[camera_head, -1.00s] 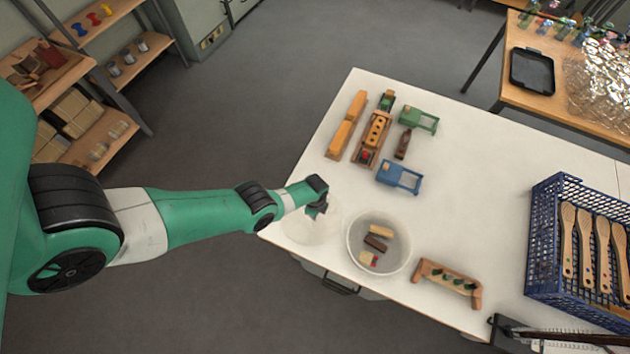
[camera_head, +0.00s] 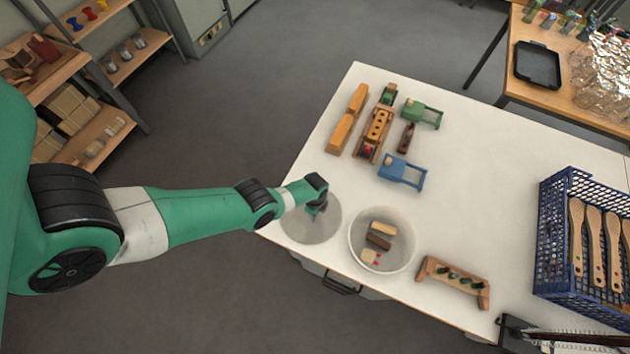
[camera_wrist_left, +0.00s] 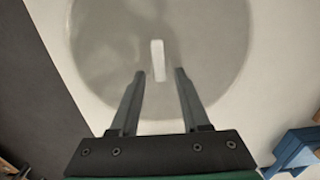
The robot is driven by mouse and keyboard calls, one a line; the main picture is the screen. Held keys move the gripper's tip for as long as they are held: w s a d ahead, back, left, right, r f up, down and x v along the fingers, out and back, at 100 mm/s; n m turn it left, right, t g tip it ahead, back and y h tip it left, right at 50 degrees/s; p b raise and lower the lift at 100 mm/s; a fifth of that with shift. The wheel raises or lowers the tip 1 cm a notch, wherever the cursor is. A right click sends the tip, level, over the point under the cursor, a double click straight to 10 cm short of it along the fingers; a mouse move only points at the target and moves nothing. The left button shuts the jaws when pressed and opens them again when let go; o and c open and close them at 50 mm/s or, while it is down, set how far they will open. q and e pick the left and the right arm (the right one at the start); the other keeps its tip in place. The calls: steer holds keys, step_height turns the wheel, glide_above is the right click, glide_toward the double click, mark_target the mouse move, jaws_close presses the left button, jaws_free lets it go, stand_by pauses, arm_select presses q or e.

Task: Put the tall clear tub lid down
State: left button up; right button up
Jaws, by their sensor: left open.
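The tall clear tub lid (camera_head: 327,228) is a round, greyish see-through disc lying flat on the white table near its left corner. In the left wrist view the lid (camera_wrist_left: 100,50) has a pale bar-shaped handle (camera_wrist_left: 158,60) in its middle. My left gripper (camera_head: 316,210) is over the lid. In the left wrist view its fingers (camera_wrist_left: 159,75) are open, with the handle between and just beyond the tips and a gap on both sides. The clear tub (camera_head: 403,250) stands uncovered just right of the lid, holding a few small blocks. My right gripper is not in view.
A wooden rack (camera_head: 453,283) stands right of the tub. Blue (camera_head: 401,172) and green (camera_head: 418,114) fixtures and wooden blocks (camera_head: 347,119) lie farther back. A blue crate (camera_head: 560,245) of brush handles is at the right. The table's edge is close left of the lid.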

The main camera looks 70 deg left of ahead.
arm_select(q)
step_height(320, 180, up, 12)
steer(key=p, duration=1.2)
steer(key=shift+r, duration=0.2)
steer(key=shift+f, duration=0.1)
